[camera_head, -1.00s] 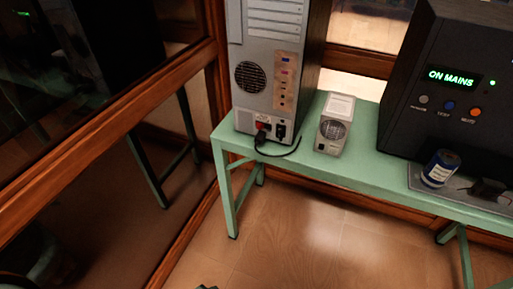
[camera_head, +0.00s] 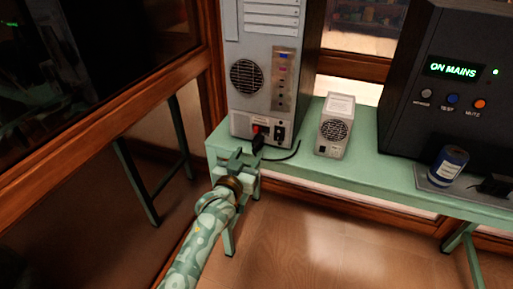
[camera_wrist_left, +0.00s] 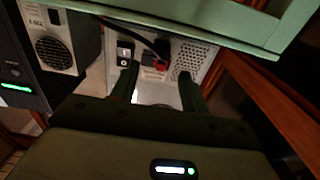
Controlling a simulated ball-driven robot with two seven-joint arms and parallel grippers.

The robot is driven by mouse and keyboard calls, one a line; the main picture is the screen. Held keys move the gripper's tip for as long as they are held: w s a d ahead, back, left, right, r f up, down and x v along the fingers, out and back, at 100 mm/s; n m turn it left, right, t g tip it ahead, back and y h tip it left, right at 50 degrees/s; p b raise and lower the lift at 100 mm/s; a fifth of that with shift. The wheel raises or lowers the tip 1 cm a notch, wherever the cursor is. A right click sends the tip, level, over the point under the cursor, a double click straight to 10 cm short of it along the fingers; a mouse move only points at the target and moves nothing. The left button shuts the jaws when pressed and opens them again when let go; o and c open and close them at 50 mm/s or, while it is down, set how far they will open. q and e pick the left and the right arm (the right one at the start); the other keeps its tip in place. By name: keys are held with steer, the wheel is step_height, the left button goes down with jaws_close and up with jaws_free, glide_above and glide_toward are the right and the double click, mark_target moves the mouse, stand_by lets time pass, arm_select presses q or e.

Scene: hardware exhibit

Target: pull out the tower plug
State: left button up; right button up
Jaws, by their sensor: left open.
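The grey computer tower (camera_head: 262,75) stands at the left end of the green bench, its back panel facing me. The black tower plug (camera_head: 257,141) sits low on that panel at a red socket area, with its cable trailing right over the bench. My left gripper (camera_head: 244,160) is open and empty, just in front of and below the plug, near the bench edge. In the left wrist view the plug (camera_wrist_left: 162,46) and red socket (camera_wrist_left: 160,65) appear between my two open fingers (camera_wrist_left: 157,75); no contact is visible. My right gripper is not in view.
A small grey box (camera_head: 334,127) stands right of the tower on the green bench (camera_head: 375,165). A large black unit (camera_head: 440,80) reading "ON MAINS" and a blue can (camera_head: 447,166) are farther right. A wood-framed glass wall (camera_head: 110,120) borders the left.

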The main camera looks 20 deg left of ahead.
mark_target(255, 144)
arm_select(q)
steer(key=w, duration=0.1)
steer(key=w+b, duration=0.1)
steer(key=w, duration=0.1)
steer(key=w+b, duration=0.1)
steer(key=w, duration=0.1)
steer(key=shift+w+d+f, duration=0.1)
steer(key=shift+w+f, duration=0.05)
steer(key=shift+f, duration=0.15)
steer(key=shift+w+r, duration=0.2)
steer(key=shift+w, duration=0.45)
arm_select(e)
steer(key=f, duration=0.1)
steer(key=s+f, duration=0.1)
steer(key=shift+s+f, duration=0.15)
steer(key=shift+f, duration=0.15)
arm_select(q)
steer(key=shift+r, duration=0.1)
